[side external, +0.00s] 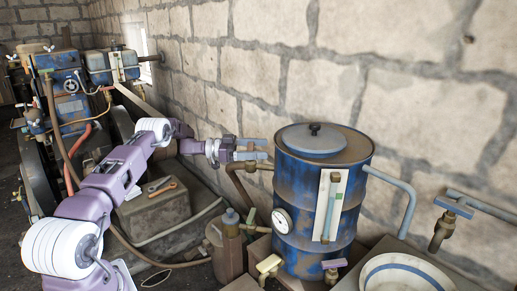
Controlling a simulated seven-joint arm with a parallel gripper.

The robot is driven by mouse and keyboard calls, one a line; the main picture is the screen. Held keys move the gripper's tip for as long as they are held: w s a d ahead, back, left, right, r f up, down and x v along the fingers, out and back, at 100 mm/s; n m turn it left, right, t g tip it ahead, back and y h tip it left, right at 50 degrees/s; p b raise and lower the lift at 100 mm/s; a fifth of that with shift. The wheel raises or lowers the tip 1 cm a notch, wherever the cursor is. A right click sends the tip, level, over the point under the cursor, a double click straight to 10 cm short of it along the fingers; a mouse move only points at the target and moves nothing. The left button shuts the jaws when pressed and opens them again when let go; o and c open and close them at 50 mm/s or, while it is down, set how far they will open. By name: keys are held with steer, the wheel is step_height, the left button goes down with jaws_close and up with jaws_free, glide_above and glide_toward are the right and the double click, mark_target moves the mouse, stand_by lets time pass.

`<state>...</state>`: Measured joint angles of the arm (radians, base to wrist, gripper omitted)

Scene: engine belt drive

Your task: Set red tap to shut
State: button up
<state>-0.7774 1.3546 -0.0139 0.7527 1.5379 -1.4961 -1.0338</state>
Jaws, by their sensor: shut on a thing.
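My gripper (263,150) is beside the upper left of the blue drum (305,205), at the top of a brown pipe (240,180) with a brass fitting. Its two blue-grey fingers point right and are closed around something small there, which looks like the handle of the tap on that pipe. The fingers hide most of the handle, so I cannot make out its colour or angle. No clearly red tap handle shows. A tap with a pinkish handle (334,264) stands low in front of the drum, apart from my gripper.
Other taps have a cream handle (269,264), a green handle (251,215) and a blue handle (453,207). A dial gauge (282,220) is on the drum. A stone wall (400,90) runs close behind. A wrench lies on a block (155,212); the engine (70,100) stands at back left.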

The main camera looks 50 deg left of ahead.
steer(key=shift+d+r+m+g+h, duration=0.1)
steer(key=shift+r+m+g+h, duration=0.05)
steer(key=shift+m+g+h, duration=0.5)
steer(key=o, duration=1.4)
steer(key=shift+c, duration=0.2)
steer(key=v, duration=0.7)
steer(key=shift+s, duration=0.1)
steer(key=shift+c, duration=0.2)
